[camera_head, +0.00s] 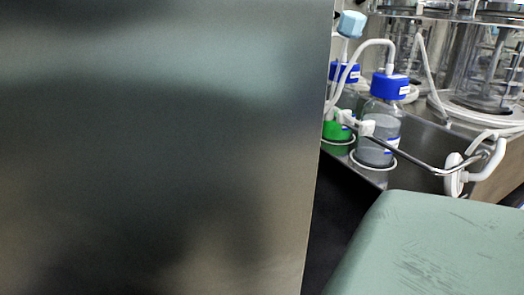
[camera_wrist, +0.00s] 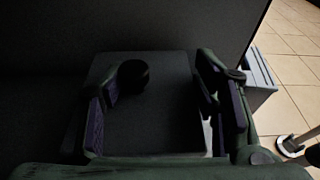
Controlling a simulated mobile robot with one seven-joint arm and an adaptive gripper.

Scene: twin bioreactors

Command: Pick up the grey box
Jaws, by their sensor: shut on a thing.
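In the wrist view, my gripper (camera_wrist: 160,92) has one finger at left and one at right, with a dark grey box (camera_wrist: 160,120) between them. The fingers are shut on this box. Its near face looks flat and roughly square, with a round black knob (camera_wrist: 133,75) at its upper left. The picture is dark, so the exact contact at the fingertips is hard to see. Neither the gripper nor this box can be made out in the head view.
A large brushed metal panel (camera_head: 160,150) fills the head view's left side. Beyond it, bottles with blue caps (camera_head: 391,87) and tubing stand by glass vessels (camera_head: 490,65). In the wrist view, a light grey container (camera_wrist: 262,80) stands right, near open tiled floor (camera_wrist: 293,70).

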